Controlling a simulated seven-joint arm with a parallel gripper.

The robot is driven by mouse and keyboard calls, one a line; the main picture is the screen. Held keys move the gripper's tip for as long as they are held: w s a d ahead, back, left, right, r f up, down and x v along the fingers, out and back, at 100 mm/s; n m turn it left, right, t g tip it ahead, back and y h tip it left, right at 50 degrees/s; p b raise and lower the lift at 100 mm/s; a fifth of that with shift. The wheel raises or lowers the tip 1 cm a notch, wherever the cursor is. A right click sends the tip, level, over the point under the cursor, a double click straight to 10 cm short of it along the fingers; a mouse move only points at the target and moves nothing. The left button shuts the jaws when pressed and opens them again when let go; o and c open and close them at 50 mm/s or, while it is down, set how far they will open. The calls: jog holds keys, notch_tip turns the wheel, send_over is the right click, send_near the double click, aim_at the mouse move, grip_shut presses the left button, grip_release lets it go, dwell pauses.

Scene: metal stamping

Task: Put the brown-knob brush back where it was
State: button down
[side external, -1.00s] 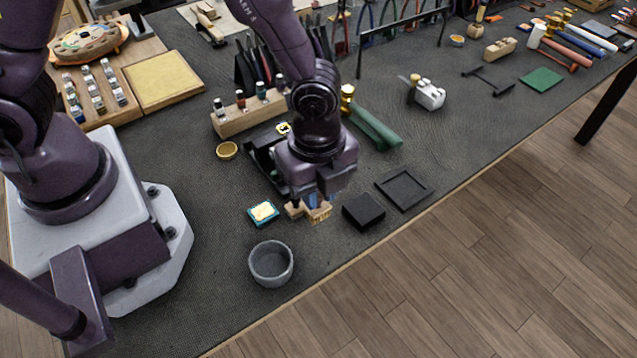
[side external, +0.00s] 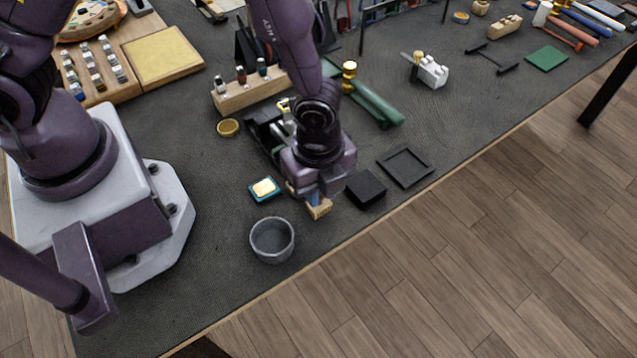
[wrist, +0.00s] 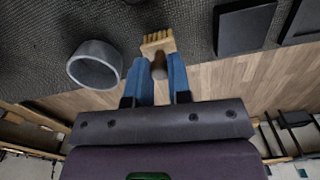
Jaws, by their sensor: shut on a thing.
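The brush (wrist: 157,42) has a pale wooden block with bristles and a brown knob (wrist: 159,68). My gripper (wrist: 160,72) is shut on the brown knob between its blue fingers, as the wrist view shows. In the side view the brush (side external: 319,209) is under my gripper (side external: 313,197), between the grey bowl and the black block, close to the table's front edge. Its knob is mostly hidden there by my gripper. I cannot tell whether the brush touches the mat.
A grey bowl (side external: 272,240) stands left of the brush. A black block (side external: 365,189) and a shallow black tray (side external: 406,167) lie to its right. A blue-edged pad (side external: 265,189) lies behind the bowl. A black rack (side external: 262,135) stands behind my gripper. Bare mat lies further right.

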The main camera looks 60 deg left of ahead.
jog(key=shift+f, duration=0.6)
jog(key=c, duration=1)
grip_release()
notch_tip(320, 180, up, 13)
jog(key=s+a+r+n+t, duration=0.2)
jog(key=s+a+r+n, duration=0.1)
jog(key=a+r+n, duration=0.2)
jog(key=s+a+r+n+t, duration=0.1)
jog(key=s+a+r+n, duration=0.2)
jog(key=a+r+n, duration=0.3)
jog(key=s+a+r+n+t, duration=0.2)
jog(key=s+a+r+n, duration=0.1)
jog(key=a+r+n, duration=0.2)
jog(key=shift+s+a+r+n+t, duration=0.1)
jog(key=shift+a+r+n+t, duration=0.05)
jog(key=shift+r+n, duration=0.55)
jog(key=shift+a+r+n+t, duration=0.15)
jog(key=shift+r+n, duration=0.3)
jog(key=shift+n, duration=0.45)
